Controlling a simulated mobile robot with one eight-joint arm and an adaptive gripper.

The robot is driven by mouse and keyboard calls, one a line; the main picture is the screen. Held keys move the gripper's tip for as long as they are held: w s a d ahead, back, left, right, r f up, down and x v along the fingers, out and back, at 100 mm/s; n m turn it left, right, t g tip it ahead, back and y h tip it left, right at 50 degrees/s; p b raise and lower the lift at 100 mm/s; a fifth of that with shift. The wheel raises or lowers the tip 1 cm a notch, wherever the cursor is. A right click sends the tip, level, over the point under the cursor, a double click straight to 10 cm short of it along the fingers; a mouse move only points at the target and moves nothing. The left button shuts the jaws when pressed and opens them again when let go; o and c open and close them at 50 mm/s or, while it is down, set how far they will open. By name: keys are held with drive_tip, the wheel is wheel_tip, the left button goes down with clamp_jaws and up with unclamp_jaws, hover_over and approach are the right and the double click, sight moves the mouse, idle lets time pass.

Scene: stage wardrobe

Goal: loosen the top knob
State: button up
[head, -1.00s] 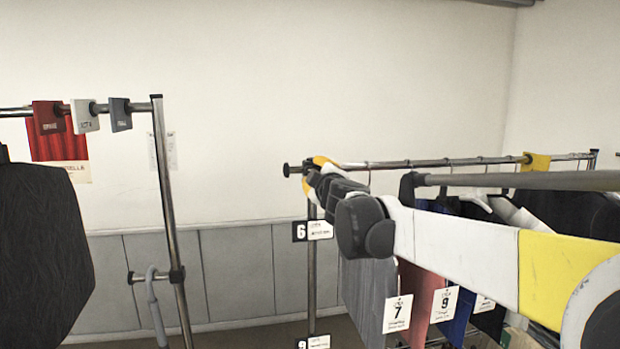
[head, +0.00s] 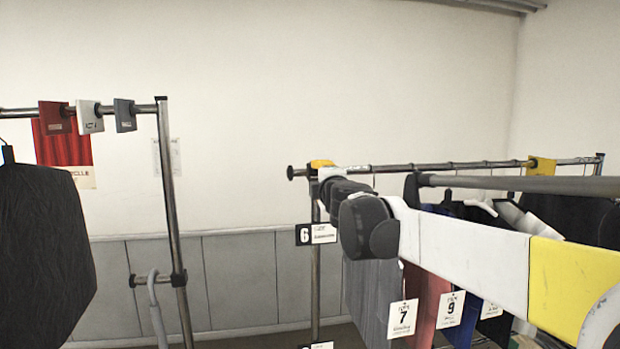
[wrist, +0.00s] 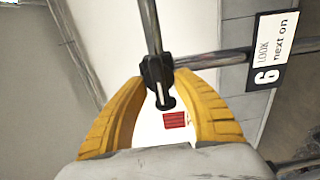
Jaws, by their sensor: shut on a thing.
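A black knob fitting (wrist: 157,72) sits where two metal bars of the right rack meet, in the wrist view. My gripper (wrist: 162,84) has its two yellow fingers closed around this knob, one on each side. In the head view my gripper (head: 321,164) is at the left end of the right rack's top rail (head: 400,167), at the top of its upright. There the knob between the fingers is hidden by my wrist and fingers.
A tag numbered 6 (head: 316,234) hangs on the upright just below my gripper. Garments with number tags (head: 403,318) hang under my arm on the right. A second rack (head: 172,210) with a dark garment (head: 45,245) stands at left. Open floor space lies between the racks.

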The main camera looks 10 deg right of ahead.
idle(0.3)
drive_tip(key=o, duration=1.1)
drive_tip(key=shift+w, duration=0.1)
drive_tip(key=s, duration=1.2)
drive_tip(key=s+d+f+m+g+h+b, duration=0.2)
drive_tip(key=s+d+f+m+b, duration=0.15)
drive_tip(key=f+b, duration=0.55)
drive_tip(key=s+d+f+m+g+h+b, duration=0.15)
drive_tip(key=s+f+m+b, duration=0.3)
drive_tip(key=f, duration=0.75)
drive_tip(key=s+d+f+m+g+h+b, duration=0.1)
drive_tip(key=s+d+f+m+b, duration=0.35)
drive_tip(key=f, duration=0.65)
drive_tip(key=s+a+f+m+g+y+b, duration=0.1)
drive_tip(key=s+f+b, duration=0.4)
drive_tip(key=f, duration=0.7)
drive_tip(key=s+a+f+m+g+y+b, duration=0.2)
drive_tip(key=s+a+f+b, duration=0.3)
drive_tip(key=f, duration=0.7)
drive_tip(key=s+a+f+m+g+y+b, duration=0.1)
drive_tip(key=s+a+f+m+g+b, duration=0.1)
drive_tip(key=s+f+b, duration=0.5)
wheel_tip(320, 180, down, 5)
drive_tip(key=shift+s+a+r+m+g+b, duration=0.1)
drive_tip(key=shift+s+a+m+g+b, duration=0.25)
drive_tip(key=shift+g+b, duration=0.3)
